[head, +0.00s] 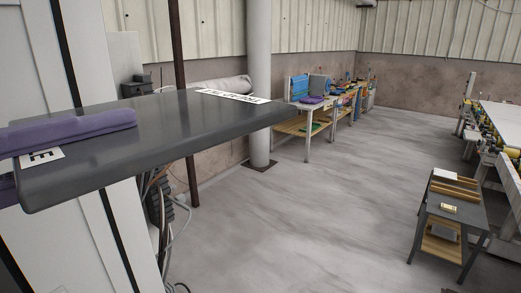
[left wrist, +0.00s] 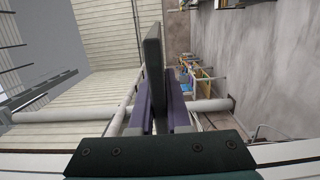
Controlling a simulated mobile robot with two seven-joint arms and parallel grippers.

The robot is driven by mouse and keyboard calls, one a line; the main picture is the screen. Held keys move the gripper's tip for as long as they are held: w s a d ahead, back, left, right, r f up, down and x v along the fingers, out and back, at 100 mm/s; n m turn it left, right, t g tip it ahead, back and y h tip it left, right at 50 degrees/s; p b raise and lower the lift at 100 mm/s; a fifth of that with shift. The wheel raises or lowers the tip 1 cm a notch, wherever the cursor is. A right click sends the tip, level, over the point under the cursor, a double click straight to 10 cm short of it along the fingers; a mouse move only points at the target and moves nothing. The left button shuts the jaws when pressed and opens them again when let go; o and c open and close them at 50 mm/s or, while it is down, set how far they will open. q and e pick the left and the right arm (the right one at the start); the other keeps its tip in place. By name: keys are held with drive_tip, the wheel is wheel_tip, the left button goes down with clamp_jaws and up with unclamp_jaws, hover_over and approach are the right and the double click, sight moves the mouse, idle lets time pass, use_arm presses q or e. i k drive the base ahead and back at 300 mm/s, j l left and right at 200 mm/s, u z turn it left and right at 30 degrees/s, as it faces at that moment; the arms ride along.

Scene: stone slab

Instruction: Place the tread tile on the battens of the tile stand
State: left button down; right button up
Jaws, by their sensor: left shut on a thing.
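The tread tile (head: 150,130) is a dark grey flat slab with white lettered labels. It fills the left of the head view, held roughly level and high above the floor. My left gripper (head: 68,132) is shut on its near left end, with a purple finger pad along the top. In the left wrist view the tile (left wrist: 154,62) stands edge-on between the purple fingers of my left gripper (left wrist: 160,108). What looks like the tile stand (head: 431,210) is a small grey table at the right, well apart from the tile, with pale wooden battens (head: 455,190) across its top. My right gripper is not in view.
A small yellowish piece (head: 449,208) and a white piece (head: 445,175) are on the stand. A long conveyor-like table (head: 500,118) stands behind it at the right. A workbench (head: 308,107) and a pale pillar (head: 259,80) stand farther back. The middle floor is clear.

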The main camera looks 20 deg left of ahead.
sight(448, 187)
drive_tip(key=i+z, duration=0.4)
drive_tip(key=i, duration=3.9)
drive_tip(key=i+l, duration=0.15)
drive_tip(key=i, duration=2.65)
drive_tip(key=i+u, duration=0.15)
drive_tip(key=u, duration=0.25)
drive_tip(key=i+u, duration=0.15)
drive_tip(key=u, duration=0.2)
drive_tip(key=i+l+u, duration=0.15)
drive_tip(key=u, duration=0.25)
drive_tip(key=i+l+u, duration=0.1)
drive_tip(key=u, duration=6.75)
